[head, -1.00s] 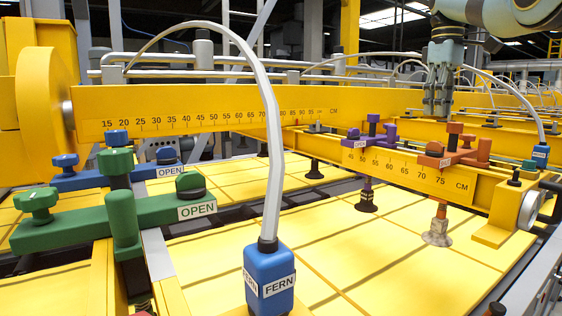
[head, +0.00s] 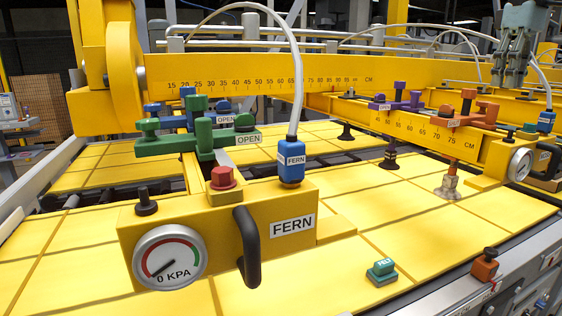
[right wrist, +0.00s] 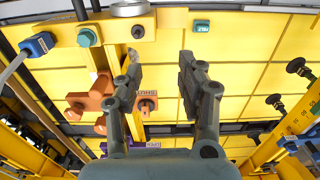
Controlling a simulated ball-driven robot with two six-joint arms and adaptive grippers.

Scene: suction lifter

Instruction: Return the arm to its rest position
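My right gripper (head: 514,78) hangs at the upper right of the head view, above the yellow cross beam (head: 425,128) and behind the orange valve (head: 468,108). In the right wrist view the two fingers of this gripper (right wrist: 160,66) stand apart with nothing between them. The orange valve also shows there (right wrist: 98,104), left of the fingers and apart from them as far as I can tell. My left gripper is in neither view now.
The suction lifter's long yellow beam (head: 235,72) crosses behind green (head: 205,140) and purple (head: 398,100) valves. Yellow panels (head: 430,232) lie below.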

